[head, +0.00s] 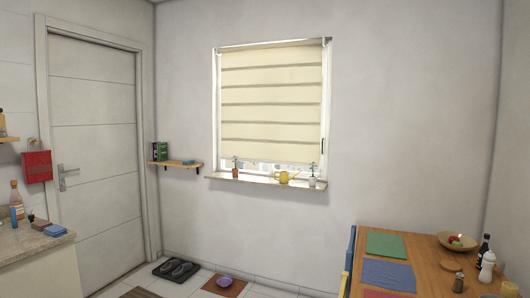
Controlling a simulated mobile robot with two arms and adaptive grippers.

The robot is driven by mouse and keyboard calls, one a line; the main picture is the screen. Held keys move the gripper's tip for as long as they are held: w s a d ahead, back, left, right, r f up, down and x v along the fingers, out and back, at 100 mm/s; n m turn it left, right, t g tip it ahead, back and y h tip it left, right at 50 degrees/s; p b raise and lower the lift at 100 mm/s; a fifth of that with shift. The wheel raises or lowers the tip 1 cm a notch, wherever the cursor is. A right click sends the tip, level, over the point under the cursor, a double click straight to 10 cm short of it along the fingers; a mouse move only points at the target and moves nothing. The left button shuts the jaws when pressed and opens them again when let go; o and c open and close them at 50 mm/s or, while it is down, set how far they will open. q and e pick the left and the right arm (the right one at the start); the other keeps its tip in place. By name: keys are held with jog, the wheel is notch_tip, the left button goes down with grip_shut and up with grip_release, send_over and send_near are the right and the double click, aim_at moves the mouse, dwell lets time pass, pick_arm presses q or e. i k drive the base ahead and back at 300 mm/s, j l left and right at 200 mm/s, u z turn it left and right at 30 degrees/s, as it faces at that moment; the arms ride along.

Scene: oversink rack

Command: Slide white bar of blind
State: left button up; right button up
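A cream roman blind (271,100) with several darker horizontal bands hangs in the window on the far wall. It covers most of the window, down to just above the sill. A pale bar (272,43) runs along the top of the blind. A thin edge shows along the blind's bottom, but I cannot tell if it is a white bar. Neither of my grippers shows in the head view.
The window sill (264,180) holds a yellow watering can (287,177) and small potted plants. A wooden table (423,243) stands at the lower right, a counter (30,240) at the lower left. Shoes (176,269) lie on the floor. A small shelf (180,164) is left of the window.

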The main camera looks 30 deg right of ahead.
aim_at(290, 153)
jog(key=i+z, duration=0.15)
jog(key=i, duration=0.3)
jog(key=i+j+z, duration=0.1)
jog(key=i, duration=0.4)
jog(key=i+j+z, duration=0.15)
jog(key=i, duration=0.3)
jog(key=i+j+z, duration=0.1)
jog(key=i, duration=0.4)
